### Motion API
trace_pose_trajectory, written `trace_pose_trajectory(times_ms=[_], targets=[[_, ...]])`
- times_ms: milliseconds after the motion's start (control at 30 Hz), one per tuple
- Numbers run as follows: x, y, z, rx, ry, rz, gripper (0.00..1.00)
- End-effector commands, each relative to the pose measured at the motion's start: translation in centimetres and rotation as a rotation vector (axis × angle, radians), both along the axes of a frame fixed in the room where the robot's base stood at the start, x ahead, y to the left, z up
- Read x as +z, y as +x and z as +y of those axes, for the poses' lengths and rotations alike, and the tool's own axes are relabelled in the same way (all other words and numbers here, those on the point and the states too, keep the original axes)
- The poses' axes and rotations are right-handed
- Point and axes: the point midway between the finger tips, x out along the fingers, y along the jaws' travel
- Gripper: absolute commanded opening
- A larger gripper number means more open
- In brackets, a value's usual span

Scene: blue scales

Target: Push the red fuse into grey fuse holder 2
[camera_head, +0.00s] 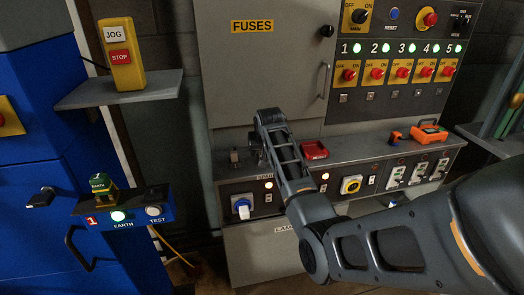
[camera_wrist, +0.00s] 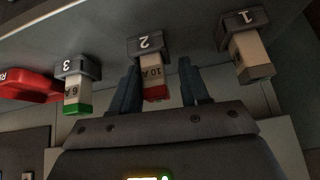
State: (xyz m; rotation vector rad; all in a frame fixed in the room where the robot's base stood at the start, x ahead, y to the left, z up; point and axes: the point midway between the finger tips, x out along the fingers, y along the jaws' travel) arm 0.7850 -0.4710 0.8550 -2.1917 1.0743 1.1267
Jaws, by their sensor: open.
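In the wrist view, the red fuse (camera_wrist: 154,92), a pale body marked 10 A with a red end, stands in line with grey fuse holder 2 (camera_wrist: 149,46). Its far end meets or sits in the holder; how deep I cannot tell. My gripper (camera_wrist: 160,66) is open, with one dark finger on each side of the fuse. A gap shows between the fuse and the right finger; the left finger is close to it. In the head view my arm hides the fuse and holder 2.
Holder 3 (camera_wrist: 78,67) with a green-ended 6 A fuse (camera_wrist: 77,95) is left; holder 1 (camera_wrist: 243,27) with a beige fuse (camera_wrist: 251,58) is right. A red tray (camera_head: 314,150) lies on the ledge. An orange device (camera_head: 429,133) stands farther right.

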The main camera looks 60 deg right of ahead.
Motion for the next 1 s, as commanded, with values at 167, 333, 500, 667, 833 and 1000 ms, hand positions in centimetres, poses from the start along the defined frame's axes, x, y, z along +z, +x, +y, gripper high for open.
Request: trace_pose_trajectory(times_ms=[167,333,500,667,833,1000], targets=[[-2.5,-1.4,-0.3,-0.017,0.022,0.026,0.60],[-2.5,-1.5,-0.3,-0.019,0.021,0.028,0.60],[-2.4,-1.5,-0.3,-0.019,0.021,0.028,0.60],[-1.2,-1.9,0.2,-0.019,0.019,0.027,0.60],[1.5,-2.5,1.4,-0.016,0.013,0.020,0.60],[4.4,-2.9,2.6,-0.009,0.002,0.007,0.60]])
